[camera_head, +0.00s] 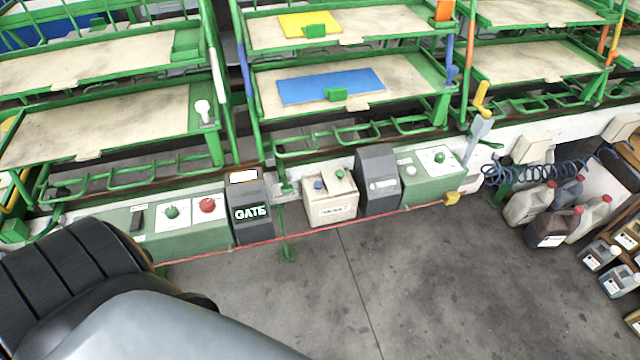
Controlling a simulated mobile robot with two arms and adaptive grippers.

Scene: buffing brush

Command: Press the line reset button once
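Several control boxes stand along the front of the green racks, and no label that I can read says line reset. A beige box (331,205) has a blue button (319,185) and a green button (340,172) on top; its front label is too small to read. The left green panel (109,224) has a green button (171,212) and a red button (207,205). The right green panel (430,186) has a green button (439,158) and a small white button (410,170). Neither of my grippers shows; a dark ribbed and grey arm part of mine fills the lower left.
Dark housings, one marked GATE (250,212), stand between the panels. A red cord (290,236) runs along the front to a yellow piece (452,198). Jugs (551,227) and a coiled blue hose (515,172) are at right. The concrete floor (400,290) in front is clear.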

